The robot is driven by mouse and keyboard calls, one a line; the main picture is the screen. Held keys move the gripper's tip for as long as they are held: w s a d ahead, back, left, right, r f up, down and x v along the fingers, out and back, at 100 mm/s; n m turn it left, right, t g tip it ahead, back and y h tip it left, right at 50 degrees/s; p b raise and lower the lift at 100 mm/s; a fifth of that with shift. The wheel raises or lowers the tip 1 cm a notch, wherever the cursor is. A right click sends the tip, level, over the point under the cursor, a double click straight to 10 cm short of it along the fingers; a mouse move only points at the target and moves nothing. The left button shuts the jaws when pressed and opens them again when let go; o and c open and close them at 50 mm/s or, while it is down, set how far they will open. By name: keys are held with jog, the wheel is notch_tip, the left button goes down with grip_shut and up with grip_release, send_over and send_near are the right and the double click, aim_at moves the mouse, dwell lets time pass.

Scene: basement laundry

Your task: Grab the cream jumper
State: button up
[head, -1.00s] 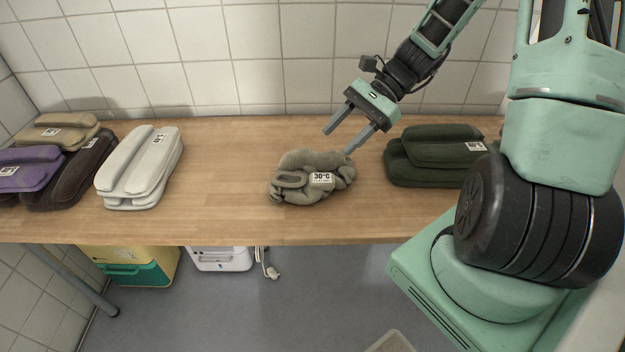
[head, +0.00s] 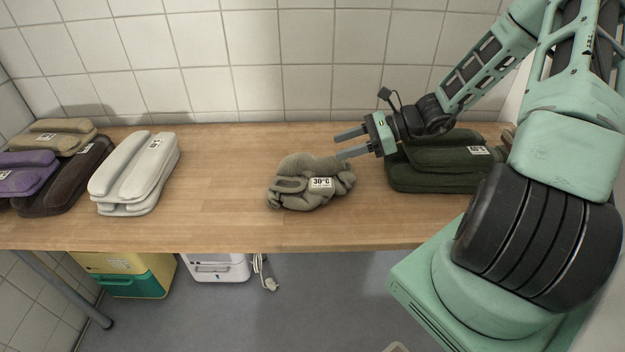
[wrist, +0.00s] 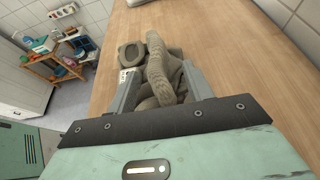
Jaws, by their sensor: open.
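A crumpled grey-beige knitted garment (head: 296,192) with a white 30°C tag lies mid-table; it also shows in the wrist view (wrist: 160,62). A paler, off-white folded garment (head: 133,173) lies to its left and is the closest to cream in colour. My gripper (head: 338,146) is open at the back right of the crumpled garment, fingers pointing left. In the wrist view the garment shows between the two spread fingers. I cannot tell whether they touch it. Nothing is gripped.
A dark green folded stack (head: 436,163) lies close right, partly behind my arm. Purple (head: 24,176), dark brown (head: 66,182) and tan (head: 58,138) folded garments crowd the left end. The wooden table (head: 226,215) is clear around the crumpled garment. A tiled wall stands behind.

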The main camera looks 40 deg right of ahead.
aim_at(323, 154)
jog(key=x, duration=0.7)
jog(key=shift+s+a+f+b, duration=0.1)
jog(key=shift+s+a+b, duration=0.15)
jog(key=shift+a+b, duration=0.05)
grip_shut()
